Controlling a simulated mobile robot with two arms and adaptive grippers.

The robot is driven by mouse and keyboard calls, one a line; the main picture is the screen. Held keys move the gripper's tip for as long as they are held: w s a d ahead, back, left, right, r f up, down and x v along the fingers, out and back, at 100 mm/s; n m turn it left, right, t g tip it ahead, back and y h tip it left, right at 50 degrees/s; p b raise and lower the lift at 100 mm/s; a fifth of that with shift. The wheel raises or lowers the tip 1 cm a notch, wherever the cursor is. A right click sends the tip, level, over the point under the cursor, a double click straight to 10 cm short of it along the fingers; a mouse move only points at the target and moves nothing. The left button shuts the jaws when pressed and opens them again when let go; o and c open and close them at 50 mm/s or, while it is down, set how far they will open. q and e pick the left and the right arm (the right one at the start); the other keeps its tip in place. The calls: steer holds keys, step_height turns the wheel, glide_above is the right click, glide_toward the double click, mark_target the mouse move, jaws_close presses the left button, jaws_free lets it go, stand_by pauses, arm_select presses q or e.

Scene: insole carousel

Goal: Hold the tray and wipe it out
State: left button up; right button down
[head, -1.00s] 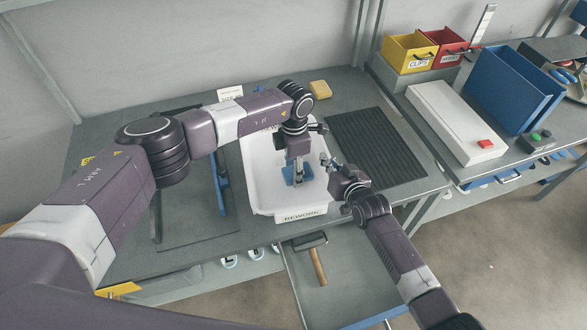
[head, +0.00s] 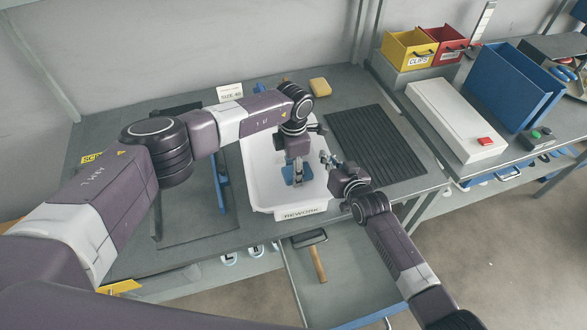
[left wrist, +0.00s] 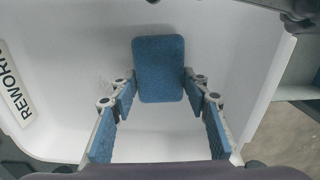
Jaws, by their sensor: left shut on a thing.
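The white tray (head: 262,186), labelled REWORK on its near end, lies on the grey bench; its inside also shows in the left wrist view (left wrist: 240,60). My left gripper (head: 297,172) points down inside the tray. It is shut on a blue wiping pad (left wrist: 160,70), held between its fingertips low in the tray; the pad also shows in the head view (head: 289,175). Whether the pad presses on the tray floor is hard to tell. My right gripper (head: 328,159) is at the tray's right rim; its fingers are too small to show whether they grip it.
A ribbed dark mat (head: 375,145) lies right of the tray. A yellow block (head: 319,86) and a small sign (head: 230,93) stand behind. A hammer (head: 316,262) lies in the open drawer below. A white box (head: 455,120) and blue bin (head: 510,90) stand at right.

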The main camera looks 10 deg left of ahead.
mark_target(299, 193)
arm_select(q)
steer(key=shift+f, duration=0.4)
steer(key=shift+w+a+r, duration=0.1)
steer(key=shift+w+a, duration=0.15)
steer(key=shift+w, duration=0.3)
steer(key=shift+w+a+r, duration=0.1)
steer(key=shift+w+a, duration=0.15)
steer(key=shift+w, duration=0.3)
steer(key=shift+s+f, duration=0.1)
steer(key=shift+s+d+f, duration=0.1)
steer(key=shift+s+d, duration=0.25)
steer(key=shift+s, duration=0.3)
steer(key=shift+s+d+f, duration=0.1)
steer(key=shift+s+d, duration=0.2)
steer(key=shift+s, duration=0.35)
steer(key=shift+s+d+r, duration=0.1)
steer(key=shift+s+d, duration=0.2)
steer(key=shift+s, duration=0.4)
steer(key=shift+s+d+f, duration=0.1)
steer(key=shift+s+d, duration=0.2)
steer(key=shift+s, duration=0.35)
steer(key=shift+s+d+r, duration=0.1)
steer(key=shift+s+d, duration=0.2)
steer(key=shift+s, duration=0.4)
steer(key=shift+s, duration=0.1)
